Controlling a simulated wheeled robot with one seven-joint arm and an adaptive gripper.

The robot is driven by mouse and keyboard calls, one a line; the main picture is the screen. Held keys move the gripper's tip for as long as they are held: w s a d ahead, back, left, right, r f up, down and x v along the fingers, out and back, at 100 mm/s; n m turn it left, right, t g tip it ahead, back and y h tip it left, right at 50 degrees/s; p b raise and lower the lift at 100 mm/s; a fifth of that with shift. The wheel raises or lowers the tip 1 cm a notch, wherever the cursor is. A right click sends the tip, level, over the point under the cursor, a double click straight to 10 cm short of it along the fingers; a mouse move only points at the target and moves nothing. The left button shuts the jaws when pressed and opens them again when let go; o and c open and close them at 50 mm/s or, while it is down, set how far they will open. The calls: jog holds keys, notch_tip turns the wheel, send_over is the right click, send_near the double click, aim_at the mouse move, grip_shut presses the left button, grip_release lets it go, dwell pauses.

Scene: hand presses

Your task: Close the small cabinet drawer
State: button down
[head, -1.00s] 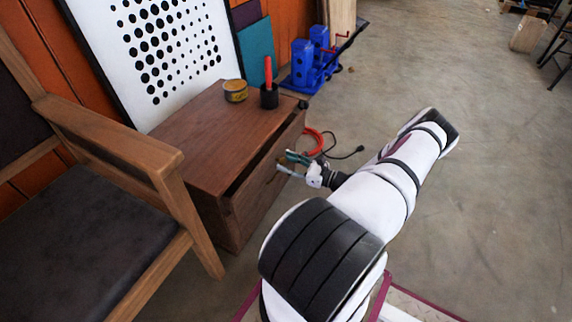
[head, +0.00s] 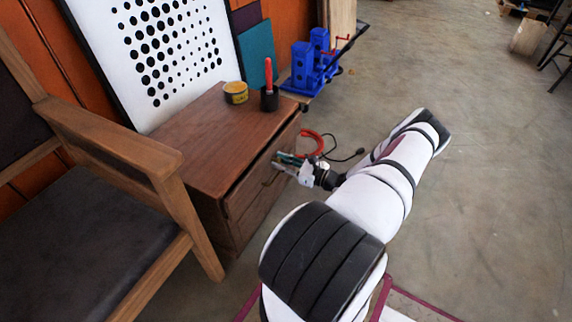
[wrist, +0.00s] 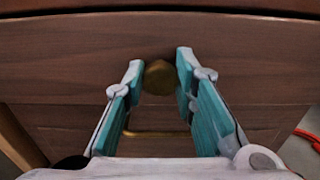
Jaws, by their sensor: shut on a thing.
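The small wooden cabinet (head: 190,135) stands left of my arm in the head view. Its upper drawer front (head: 243,190) shows a thin dark gap below the cabinet top, so it looks slightly open. In the wrist view the drawer front (wrist: 70,65) fills the width, with a round brass knob (wrist: 160,78) at its middle. In the head view my gripper (head: 277,160) is at the drawer front, where the knob is hard to make out.
A lower brass handle (wrist: 155,133) sits below the knob. A yellow tin (head: 236,93) and a black holder with a red handle (head: 269,97) stand on the cabinet. A wooden armchair (head: 120,150) is close at left. Blue presses (head: 312,65) stand behind. Open floor lies right.

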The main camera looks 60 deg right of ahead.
jog(key=shift+w+a, duration=0.1)
jog(key=shift+w, duration=1.25)
jog(key=c, duration=1.3)
grip_release()
jog(key=shift+w, duration=0.1)
jog(key=s, duration=1.2)
jog(key=shift+d, duration=0.45)
